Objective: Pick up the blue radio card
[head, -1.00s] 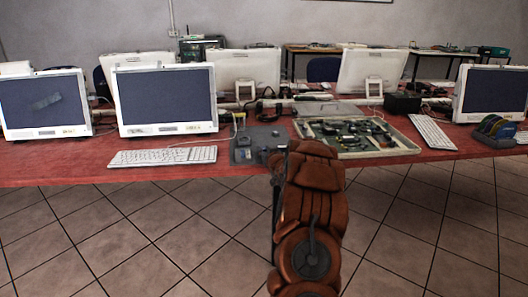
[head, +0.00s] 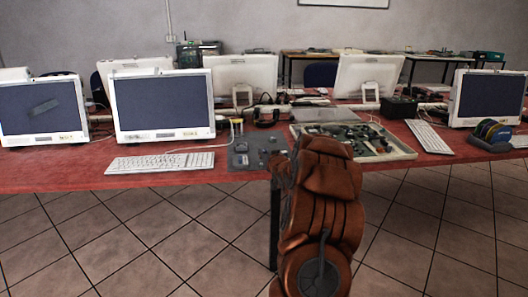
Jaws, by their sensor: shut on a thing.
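I cannot make out the blue radio card in the head view. A dark grey mat (head: 240,160) lies near the table's front edge with several small dark and grey pieces on it, too small to tell apart. My brown arm rises from the bottom and ends at the table's front edge, just right of the mat. My gripper is hidden behind the arm's own links, so its fingers and anything between them do not show.
A white keyboard (head: 160,162) and a monitor (head: 164,104) stand left of the mat. A black box (head: 398,107) and a cable-reel-like thing (head: 492,131) are to the right. Open tiled floor lies in front.

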